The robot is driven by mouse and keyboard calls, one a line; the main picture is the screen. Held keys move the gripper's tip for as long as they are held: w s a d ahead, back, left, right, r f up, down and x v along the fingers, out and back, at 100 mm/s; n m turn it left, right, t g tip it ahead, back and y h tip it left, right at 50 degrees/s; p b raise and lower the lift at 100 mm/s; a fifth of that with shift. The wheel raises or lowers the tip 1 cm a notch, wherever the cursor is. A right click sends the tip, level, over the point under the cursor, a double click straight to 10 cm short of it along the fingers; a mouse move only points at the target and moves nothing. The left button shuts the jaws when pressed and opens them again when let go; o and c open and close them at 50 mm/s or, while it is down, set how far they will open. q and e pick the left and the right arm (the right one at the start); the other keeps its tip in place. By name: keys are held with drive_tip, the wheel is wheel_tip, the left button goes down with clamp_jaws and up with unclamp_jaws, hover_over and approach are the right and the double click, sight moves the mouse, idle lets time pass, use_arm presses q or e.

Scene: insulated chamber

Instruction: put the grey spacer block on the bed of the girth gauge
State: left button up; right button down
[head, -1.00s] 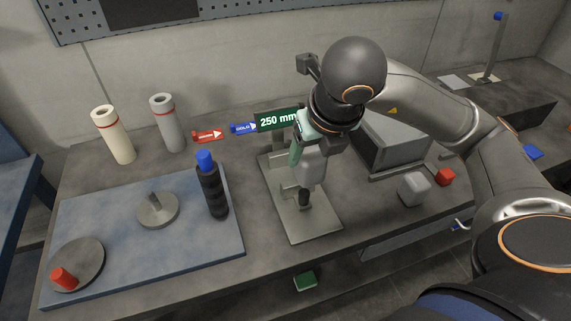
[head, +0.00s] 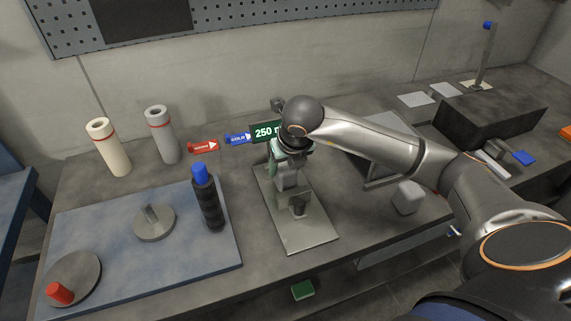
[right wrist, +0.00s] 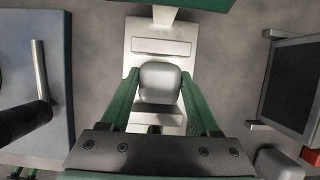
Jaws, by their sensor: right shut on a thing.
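The girth gauge (head: 290,236) is a pale grey plate on the bench with a raised fixture on it, below a green "250 mm" sign. My right gripper (head: 287,168) is over its back half, pointing down. The right gripper is shut on a light grey block with rounded edges, the grey spacer block (right wrist: 160,82), seen between the green fingers in the right wrist view. The block (head: 287,181) is partly hidden by the fingers in the head view. I cannot tell whether it touches the bed. My left gripper is not in view.
A second grey rounded block (head: 408,197) sits on the bench to the right. A grey-framed box (head: 382,166) is behind my right arm.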

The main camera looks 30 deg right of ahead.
drive_tip(key=shift+f, duration=0.2)
drive_tip(key=shift+c, duration=0.6)
unclamp_jaws()
drive_tip(key=shift+s+a+r, duration=0.1)
drive_tip(key=shift+s+r, duration=0.05)
drive_tip(key=shift+r, duration=0.4)
drive_tip(key=v, duration=1.1)
drive_tip(key=shift+r, duration=0.1)
